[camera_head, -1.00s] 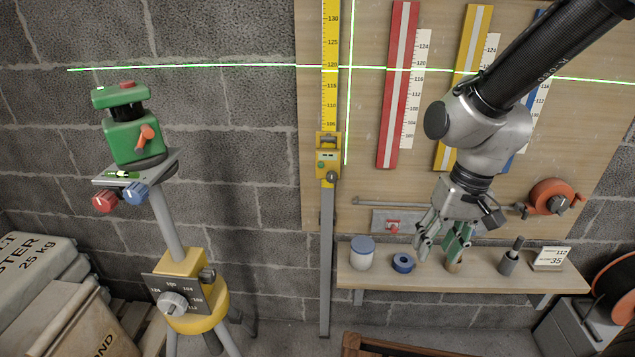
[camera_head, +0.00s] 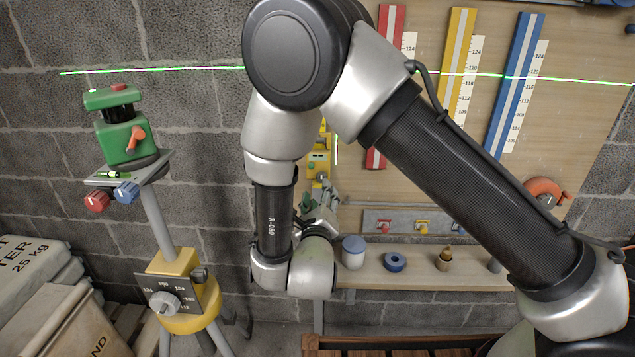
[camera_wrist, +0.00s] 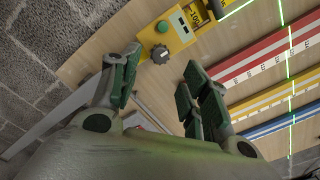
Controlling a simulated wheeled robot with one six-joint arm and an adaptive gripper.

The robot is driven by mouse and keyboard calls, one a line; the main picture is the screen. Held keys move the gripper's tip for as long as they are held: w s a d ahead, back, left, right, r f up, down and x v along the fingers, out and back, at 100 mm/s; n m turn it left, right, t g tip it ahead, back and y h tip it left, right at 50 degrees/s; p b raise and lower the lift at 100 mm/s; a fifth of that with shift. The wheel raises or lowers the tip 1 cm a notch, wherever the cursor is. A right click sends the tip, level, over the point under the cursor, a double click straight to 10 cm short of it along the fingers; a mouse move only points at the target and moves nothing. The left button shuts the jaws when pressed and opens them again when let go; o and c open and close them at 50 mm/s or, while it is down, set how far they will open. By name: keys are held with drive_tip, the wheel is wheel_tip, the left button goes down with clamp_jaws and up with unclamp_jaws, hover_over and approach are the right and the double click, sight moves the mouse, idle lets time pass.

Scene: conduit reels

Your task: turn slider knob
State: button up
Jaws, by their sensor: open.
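The yellow slider (camera_wrist: 172,28) sits on the board with a green button and a small display. Its dark ribbed knob (camera_wrist: 161,54) shows in the wrist view just beyond the gap between my fingers. My gripper (camera_wrist: 158,75) is open and empty, with green-padded fingertips on either side of the line to the knob. I see no contact with the knob. In the head view my gripper (camera_head: 317,203) is small and partly hidden behind my arm, just below the slider (camera_head: 318,160). My arm hides most of the vertical rule there.
Red (camera_head: 374,160), yellow (camera_head: 452,90) and blue (camera_head: 515,80) strips hang on the board. A shelf (camera_head: 420,277) below holds a jar (camera_head: 354,252) and a blue tape roll (camera_head: 395,262). A green laser level (camera_head: 126,140) stands on a tripod at the left.

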sight(322, 177)
drive_tip(key=w, duration=0.7)
drive_tip(key=shift+w+d, duration=0.2)
drive_tip(key=shift+w, duration=0.15)
clamp_jaws()
